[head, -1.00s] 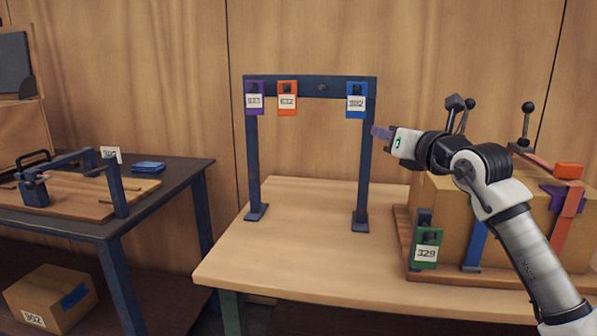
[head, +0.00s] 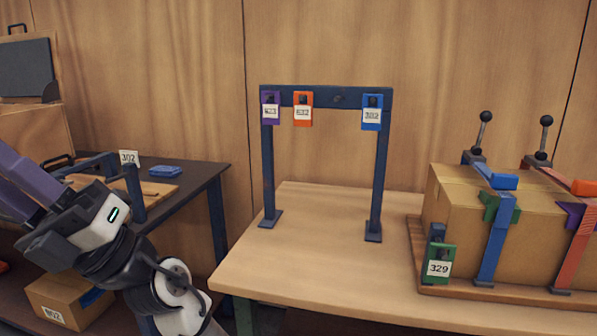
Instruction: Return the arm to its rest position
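My arm shows at the lower left of the head view, folded up close to the camera. My gripper (head: 24,188) points up and left, with its purple fingers partly cut off by the left picture edge. I see nothing held between the fingers, but their tips are out of view, so I cannot tell whether they are open or shut. The gripper is in front of the dark side table and apart from the rack and the strapped box.
A blue rack (head: 325,97) with purple, orange and blue tags stands on the wooden table (head: 320,262). A strapped cardboard box (head: 455,225) with a green 329 tag (head: 438,265) sits right. A dark side table (head: 205,175) holds a blue item (head: 165,172). The middle tabletop is clear.

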